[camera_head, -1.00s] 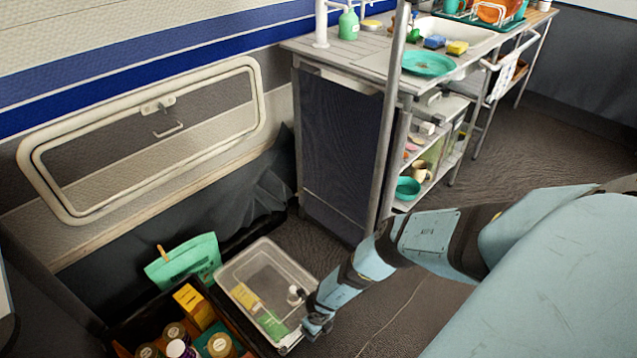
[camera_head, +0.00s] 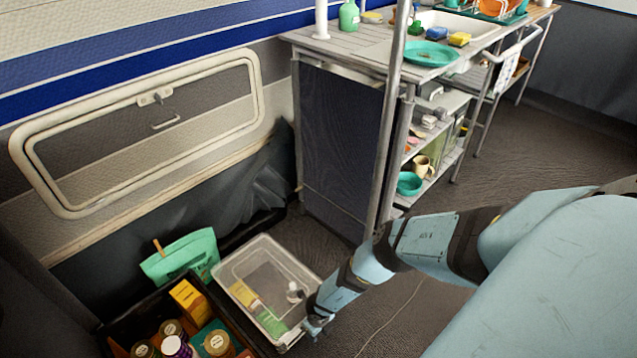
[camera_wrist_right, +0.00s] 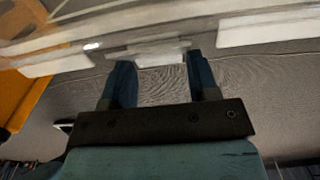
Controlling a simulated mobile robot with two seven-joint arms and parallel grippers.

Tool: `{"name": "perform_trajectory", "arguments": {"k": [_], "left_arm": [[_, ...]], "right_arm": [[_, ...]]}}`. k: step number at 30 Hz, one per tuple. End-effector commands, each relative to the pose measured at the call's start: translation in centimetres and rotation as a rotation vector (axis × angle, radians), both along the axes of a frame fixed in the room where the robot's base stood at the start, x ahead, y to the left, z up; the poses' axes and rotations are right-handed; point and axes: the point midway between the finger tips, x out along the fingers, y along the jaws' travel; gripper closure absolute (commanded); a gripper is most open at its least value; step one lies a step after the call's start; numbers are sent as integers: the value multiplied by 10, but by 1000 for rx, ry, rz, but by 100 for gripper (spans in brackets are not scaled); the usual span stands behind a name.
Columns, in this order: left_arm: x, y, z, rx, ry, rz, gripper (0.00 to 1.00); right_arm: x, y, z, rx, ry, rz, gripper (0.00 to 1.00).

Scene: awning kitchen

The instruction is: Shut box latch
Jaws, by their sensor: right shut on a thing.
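A clear plastic box with a pale rim (camera_head: 232,262) sits on the floor at the bottom middle of the head view, with a yellow item, a green item and a small white bottle showing in it. My right gripper (camera_head: 313,327) is low at the box's near right corner. In the right wrist view its two fingers (camera_wrist_right: 161,78) stand on either side of a pale latch (camera_wrist_right: 160,56) on the box's edge, and the gripper is shut on it. How far the latch is turned is hard to tell. My left gripper is out of view.
A dark crate with several jars and a yellow box (camera_head: 192,302) stands left of the clear box. A green bag (camera_head: 182,256) lies behind it. A counter with shelves (camera_head: 340,150) and a metal pole (camera_head: 388,130) stand behind. Floor to the right is open.

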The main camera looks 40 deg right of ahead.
Motion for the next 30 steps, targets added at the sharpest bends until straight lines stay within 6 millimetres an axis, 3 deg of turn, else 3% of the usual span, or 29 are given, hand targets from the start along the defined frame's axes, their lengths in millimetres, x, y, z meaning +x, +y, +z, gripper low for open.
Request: {"name": "perform_trajectory", "arguments": {"k": [5, 12, 16, 23, 30], "left_arm": [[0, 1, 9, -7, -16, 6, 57], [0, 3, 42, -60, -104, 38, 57], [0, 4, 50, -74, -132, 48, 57], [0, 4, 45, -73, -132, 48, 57], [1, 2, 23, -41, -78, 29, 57]], "right_arm": [[3, 3, 1, 7, -27, 0, 69], [3, 3, -2, 15, -130, -4, 69], [2, 1, -8, 19, -215, -4, 69], [6, 1, -20, 36, -410, -5, 69], [10, 0, -29, 51, -591, -4, 69]]}}
